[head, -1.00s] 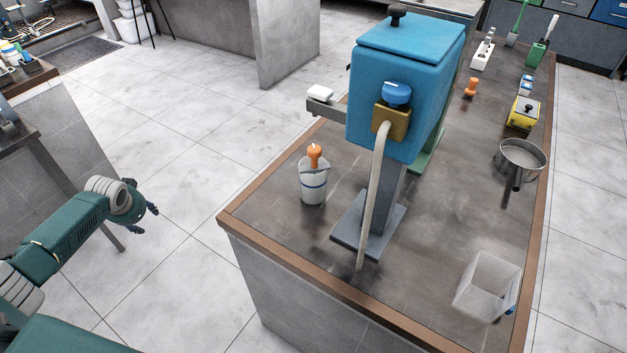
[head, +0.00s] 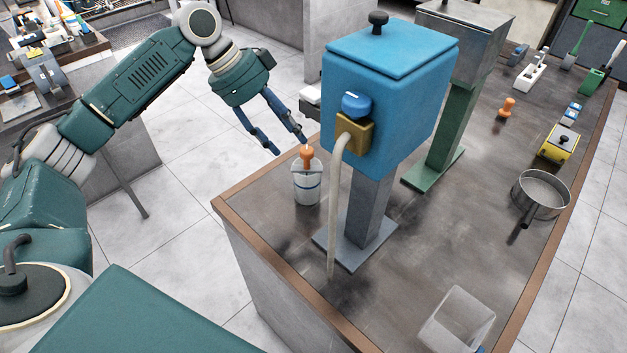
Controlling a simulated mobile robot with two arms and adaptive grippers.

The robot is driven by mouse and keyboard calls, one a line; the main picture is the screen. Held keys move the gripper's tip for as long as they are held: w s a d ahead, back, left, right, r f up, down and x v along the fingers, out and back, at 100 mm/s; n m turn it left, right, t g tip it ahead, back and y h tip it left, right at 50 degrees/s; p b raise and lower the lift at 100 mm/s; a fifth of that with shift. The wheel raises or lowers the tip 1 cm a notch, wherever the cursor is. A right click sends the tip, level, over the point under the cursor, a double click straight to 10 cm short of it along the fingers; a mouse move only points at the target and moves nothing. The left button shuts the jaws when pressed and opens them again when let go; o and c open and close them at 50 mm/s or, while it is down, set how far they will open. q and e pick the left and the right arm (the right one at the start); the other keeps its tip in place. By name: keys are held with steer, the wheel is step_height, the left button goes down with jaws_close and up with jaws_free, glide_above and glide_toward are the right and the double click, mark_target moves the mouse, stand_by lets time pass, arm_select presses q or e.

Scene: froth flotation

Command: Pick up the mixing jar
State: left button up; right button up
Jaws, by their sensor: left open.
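A white jar with a blue band (head: 307,187), which looks like the mixing jar, stands upright near the left edge of the bench. An orange-topped piece (head: 307,157) sticks up out of its mouth. My left gripper (head: 290,146) is open, its two dark blue fingers pointing down and to the right. Its fingertips are just above and left of the jar's mouth in the picture, with one close to the orange top. I cannot tell whether they touch. Nothing is between the fingers. My right gripper is not in view.
A blue machine (head: 385,95) with a hanging hose (head: 338,215) stands right of the jar. The bench front (head: 305,260) is clear.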

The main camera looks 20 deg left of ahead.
mark_target(306, 149)
arm_select(q)
steer(key=x, duration=0.2)
steer(key=shift+w+d+f, duration=0.15)
steer(key=shift+w+f, duration=0.1)
steer(key=shift+w, duration=0.15)
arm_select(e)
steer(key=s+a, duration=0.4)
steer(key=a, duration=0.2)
arm_select(q)
steer(key=p+x, duration=0.1)
steer(key=x, duration=0.1)
steer(key=p+x, duration=0.1)
steer(key=x, duration=0.1)
steer(key=shift+w+d+r, duration=0.1)
steer(key=shift+w+d, duration=0.1)
steer(key=shift+d, duration=0.2)
steer(key=shift+f, duration=0.25)
steer(key=shift+w, duration=0.1)
steer(key=shift+d, duration=0.1)
steer(key=shift+c, duration=1)
steer(key=c, duration=0.5)
jaws_close()
steer(key=shift+r, duration=0.1)
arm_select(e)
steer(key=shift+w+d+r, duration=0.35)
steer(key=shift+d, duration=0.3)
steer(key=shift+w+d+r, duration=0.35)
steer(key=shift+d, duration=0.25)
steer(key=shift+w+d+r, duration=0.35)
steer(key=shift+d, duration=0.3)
